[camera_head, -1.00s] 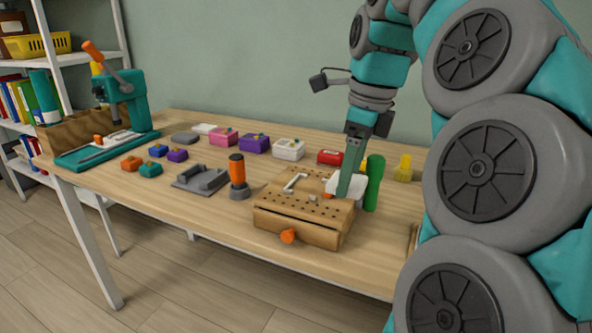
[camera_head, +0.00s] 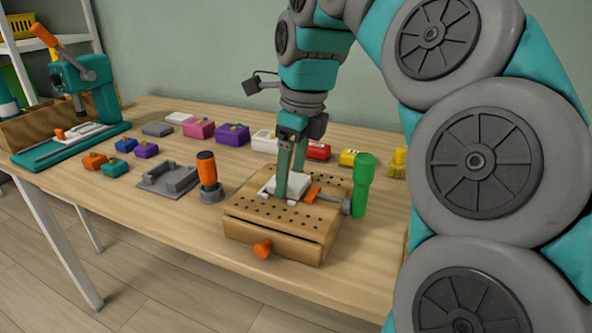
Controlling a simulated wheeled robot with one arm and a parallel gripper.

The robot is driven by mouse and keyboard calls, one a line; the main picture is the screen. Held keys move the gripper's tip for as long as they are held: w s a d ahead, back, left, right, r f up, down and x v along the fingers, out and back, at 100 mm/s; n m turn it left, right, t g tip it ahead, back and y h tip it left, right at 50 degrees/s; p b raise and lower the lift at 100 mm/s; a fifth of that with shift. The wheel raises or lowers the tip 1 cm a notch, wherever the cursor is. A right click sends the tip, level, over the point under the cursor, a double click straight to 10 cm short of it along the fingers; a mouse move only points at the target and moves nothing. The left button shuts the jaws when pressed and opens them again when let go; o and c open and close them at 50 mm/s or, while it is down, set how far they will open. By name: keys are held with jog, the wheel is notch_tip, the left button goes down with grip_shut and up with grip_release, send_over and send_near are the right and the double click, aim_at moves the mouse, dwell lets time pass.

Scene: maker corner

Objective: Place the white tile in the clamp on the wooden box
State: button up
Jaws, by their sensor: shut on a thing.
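The wooden box (camera_head: 240,226) stands at the table's front, with a holed top and an orange knob on its front. My gripper (camera_head: 287,186) points down over the box top, its two teal fingers shut on the white tile (camera_head: 298,187). The tile is low over the box, at the clamp. A pale bar of the clamp (camera_head: 265,187) shows left of the fingers, and an orange part (camera_head: 312,193) lies to the right. The fingers hide part of the tile and clamp. I cannot tell whether the tile rests between the clamp's jaws.
A green upright tool (camera_head: 363,185) stands close right of the box. An orange and black cylinder (camera_head: 208,175) and a grey holder (camera_head: 168,180) are to the left. Several coloured boxes line the back. A teal press (camera_head: 92,95) stands at the far left.

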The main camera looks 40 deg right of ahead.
jog(key=shift+f, duration=0.2)
jog(key=shift+f, duration=0.1)
jog(key=o, duration=1.4)
